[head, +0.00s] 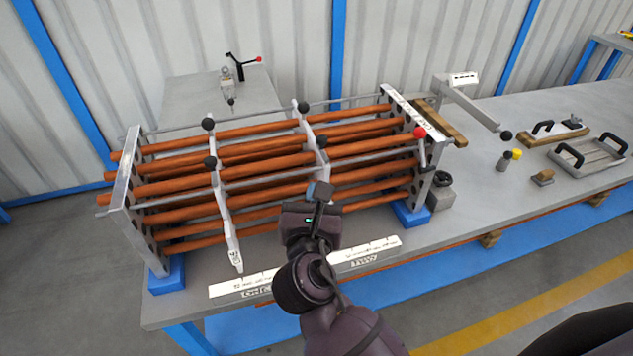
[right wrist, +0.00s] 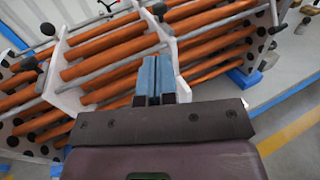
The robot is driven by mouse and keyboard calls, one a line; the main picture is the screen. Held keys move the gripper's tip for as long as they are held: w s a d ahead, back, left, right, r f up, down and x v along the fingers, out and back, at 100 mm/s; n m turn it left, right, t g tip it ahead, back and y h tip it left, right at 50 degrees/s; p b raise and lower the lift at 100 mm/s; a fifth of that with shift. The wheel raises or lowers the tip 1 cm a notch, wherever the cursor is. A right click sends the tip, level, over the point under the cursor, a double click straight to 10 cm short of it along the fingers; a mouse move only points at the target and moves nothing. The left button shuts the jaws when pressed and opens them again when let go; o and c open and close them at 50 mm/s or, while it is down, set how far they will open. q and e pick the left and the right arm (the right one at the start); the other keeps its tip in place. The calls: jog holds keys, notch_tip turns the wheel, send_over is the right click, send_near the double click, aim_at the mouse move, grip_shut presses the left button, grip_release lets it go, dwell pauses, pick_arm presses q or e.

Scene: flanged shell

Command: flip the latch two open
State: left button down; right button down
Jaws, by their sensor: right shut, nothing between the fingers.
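A shell of copper-coloured tubes (head: 270,178) lies between two drilled grey end plates on the table. Two pale upright bars cross it: a left bar (head: 223,200) and a right bar (head: 313,145), each with black ball knobs. A lever with a red ball (head: 420,132) stands at the right end plate. A "TWO" label (head: 363,260) lies at the table's front edge; I cannot tell surely which part is latch two. My right gripper (head: 321,190) is shut and empty in front of the tubes, near the right bar's lower part. Its blue fingers show in the right wrist view (right wrist: 158,75). My left gripper is out of view.
A "ONE" label (head: 245,286) lies left of the other label.

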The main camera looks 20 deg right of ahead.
aim_at(322, 144)
jog(key=x, duration=1.1)
jog(key=shift+p, duration=0.35)
jog(key=shift+w+d, duration=0.2)
jog(key=shift+w, duration=0.4)
jog(key=shift+w+p, duration=0.55)
jog(key=shift+w, duration=1.15)
jog(key=shift+r, duration=0.1)
